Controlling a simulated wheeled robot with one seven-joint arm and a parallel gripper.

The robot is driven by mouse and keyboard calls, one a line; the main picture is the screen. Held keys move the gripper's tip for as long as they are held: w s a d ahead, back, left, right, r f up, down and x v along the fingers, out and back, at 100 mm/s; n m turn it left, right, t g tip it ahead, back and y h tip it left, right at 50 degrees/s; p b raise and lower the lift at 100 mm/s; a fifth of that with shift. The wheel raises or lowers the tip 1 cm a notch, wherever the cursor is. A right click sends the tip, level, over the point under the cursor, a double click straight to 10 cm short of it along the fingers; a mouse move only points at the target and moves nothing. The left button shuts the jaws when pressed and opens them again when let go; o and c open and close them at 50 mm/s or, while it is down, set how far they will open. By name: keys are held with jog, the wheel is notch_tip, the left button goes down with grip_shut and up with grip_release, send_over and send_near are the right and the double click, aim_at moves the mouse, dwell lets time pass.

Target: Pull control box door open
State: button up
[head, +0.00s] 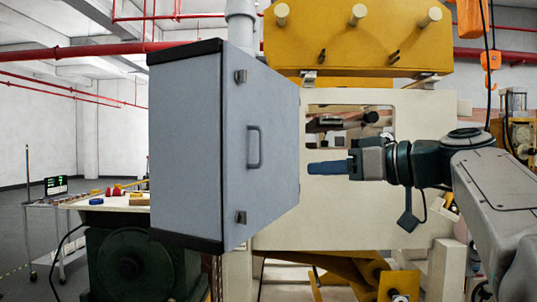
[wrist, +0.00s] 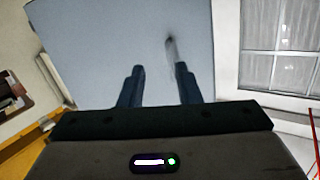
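The control box (head: 186,150) is a tall grey-blue cabinet with black top and bottom edges, left of centre in the head view. Its door (head: 275,190) faces right and looks flush, with no gap visible. A grey bar handle (head: 254,147) is on it, between two small dark fittings. My gripper (head: 312,168) is just right of the door, blue fingers pointing left at it. In the wrist view my gripper (wrist: 160,72) has its fingers apart with nothing between them. The handle (wrist: 173,50) shows beyond the right fingertip, nearly in line with that finger. I cannot tell if they touch.
A beige machine panel (head: 420,130) with a window opening stands behind my gripper, under a yellow machine housing (head: 350,40). A table (head: 110,203) with small coloured parts is at the left. A window (wrist: 280,50) shows at the wrist view's right.

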jog(key=w+a+r+n+p, duration=0.1)
jog(key=w+a+r+p, duration=0.1)
jog(key=a, duration=0.3)
jog(key=w+a+r+n+y+p, duration=0.1)
jog(key=w+a+r+p, duration=0.1)
jog(key=w+a, duration=0.3)
jog(key=shift+a+p, duration=0.4)
jog(key=shift+a, duration=0.05)
grip_shut()
